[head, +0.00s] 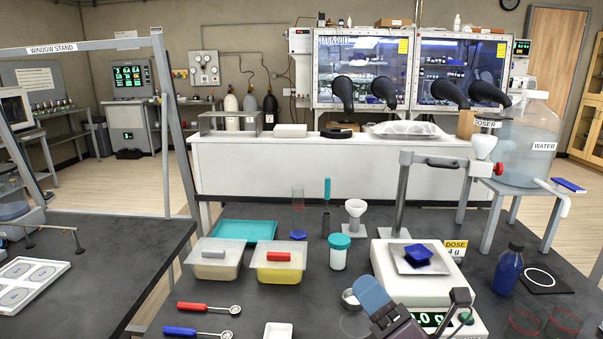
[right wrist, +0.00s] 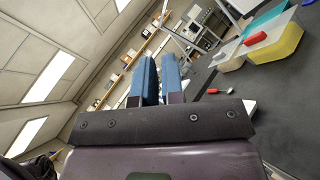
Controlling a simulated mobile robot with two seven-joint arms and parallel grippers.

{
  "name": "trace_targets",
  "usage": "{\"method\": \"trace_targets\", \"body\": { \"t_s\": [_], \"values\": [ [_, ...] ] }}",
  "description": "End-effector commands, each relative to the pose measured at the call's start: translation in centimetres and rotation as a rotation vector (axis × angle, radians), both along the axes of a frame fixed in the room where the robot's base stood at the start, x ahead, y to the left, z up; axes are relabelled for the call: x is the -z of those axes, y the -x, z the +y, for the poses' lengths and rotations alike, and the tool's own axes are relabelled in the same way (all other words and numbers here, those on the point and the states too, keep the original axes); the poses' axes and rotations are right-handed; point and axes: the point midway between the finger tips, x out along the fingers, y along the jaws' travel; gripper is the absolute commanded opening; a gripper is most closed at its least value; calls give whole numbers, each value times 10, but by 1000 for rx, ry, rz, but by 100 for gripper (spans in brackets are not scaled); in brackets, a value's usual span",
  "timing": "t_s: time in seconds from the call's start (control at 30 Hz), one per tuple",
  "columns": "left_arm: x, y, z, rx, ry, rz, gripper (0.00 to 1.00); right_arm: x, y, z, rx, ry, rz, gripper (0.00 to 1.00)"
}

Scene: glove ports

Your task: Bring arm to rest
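My right gripper (head: 371,296) rises from the bottom edge of the head view, in front of the white scale (head: 388,272). Its blue fingers also show in the right wrist view (right wrist: 159,78), side by side with a narrow gap and nothing between them. It is apart from the things on the bench as far as I can tell. My left arm and gripper are not in view.
The dark bench (head: 270,312) holds two lidded tubs (head: 278,274), a turquoise-capped jar (head: 338,255), two measuring spoons (head: 208,308), and a blue bottle (head: 508,270). A grey stand (head: 403,195) rises behind the scale. A window stand post (head: 165,110) stands left.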

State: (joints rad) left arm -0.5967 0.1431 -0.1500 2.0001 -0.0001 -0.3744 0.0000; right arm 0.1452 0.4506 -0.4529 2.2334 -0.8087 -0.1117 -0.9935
Motion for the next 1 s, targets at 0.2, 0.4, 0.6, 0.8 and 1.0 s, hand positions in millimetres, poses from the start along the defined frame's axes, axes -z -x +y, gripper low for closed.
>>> {"method": "trace_targets", "body": {
  "t_s": [0.2, 0.4, 0.6, 0.8, 1.0],
  "values": [
    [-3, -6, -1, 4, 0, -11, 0, 62, 2, -75, 230, -475, 494, 8],
    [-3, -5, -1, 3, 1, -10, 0, 136, 38, -131, 475, -913, 894, 8],
    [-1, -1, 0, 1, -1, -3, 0, 206, 107, -166, 764, -1327, 1218, 8],
    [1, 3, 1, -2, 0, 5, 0, 240, 163, -177, 979, -1571, 1385, 8],
    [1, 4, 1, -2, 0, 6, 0, 257, 206, -179, 1142, -1726, 1481, 8]
  ]
}}
